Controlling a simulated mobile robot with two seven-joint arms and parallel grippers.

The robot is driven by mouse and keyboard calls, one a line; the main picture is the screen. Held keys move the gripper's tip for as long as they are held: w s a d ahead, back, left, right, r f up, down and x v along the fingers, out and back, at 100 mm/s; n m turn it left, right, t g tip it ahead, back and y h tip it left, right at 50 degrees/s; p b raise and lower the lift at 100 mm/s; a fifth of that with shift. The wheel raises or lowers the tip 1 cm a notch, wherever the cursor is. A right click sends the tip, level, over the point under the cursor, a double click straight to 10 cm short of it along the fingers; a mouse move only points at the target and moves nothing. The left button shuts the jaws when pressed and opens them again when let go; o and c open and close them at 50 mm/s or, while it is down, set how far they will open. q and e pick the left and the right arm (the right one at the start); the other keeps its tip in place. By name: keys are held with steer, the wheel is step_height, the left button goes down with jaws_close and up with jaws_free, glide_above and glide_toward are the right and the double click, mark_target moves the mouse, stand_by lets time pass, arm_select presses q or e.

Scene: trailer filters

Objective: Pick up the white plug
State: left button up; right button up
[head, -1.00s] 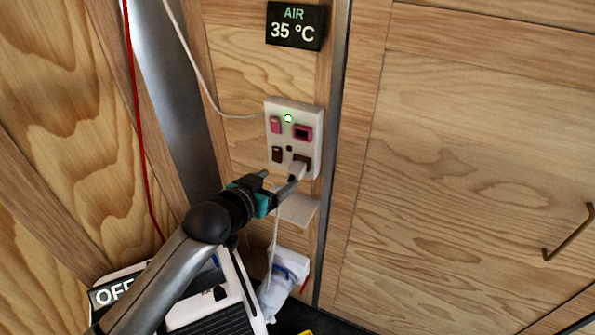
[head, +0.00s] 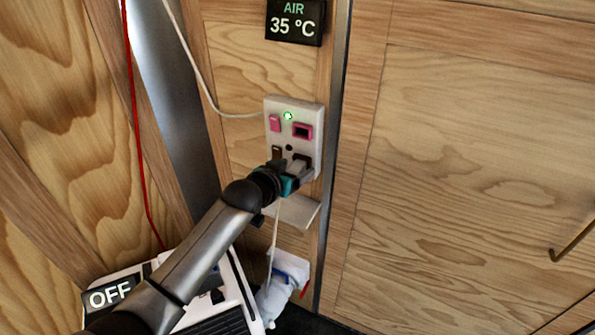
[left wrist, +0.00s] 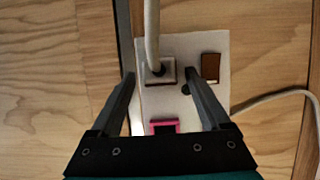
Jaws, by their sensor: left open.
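The white plug (left wrist: 159,72) sits in the wall socket panel (head: 292,112), at its lower socket, with its white cord running off from it. In the left wrist view it lies between the tips of my left gripper (left wrist: 161,82), which is open with a finger on either side. Whether the fingers touch the plug I cannot tell. In the head view my left gripper (head: 290,166) is up at the lower part of the panel and hides most of the plug. My right gripper is not in view.
A white shelf (head: 293,211) juts out below the panel. A white machine with an OFF sign (head: 110,293) stands low at the left. A temperature display (head: 296,22) is above. A red cord (head: 135,120) runs down the left.

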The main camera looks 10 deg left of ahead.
arm_select(q)
steer(key=shift+w+d, duration=0.1)
steer(key=shift+w, duration=0.05)
jaws_close()
stand_by(0.6)
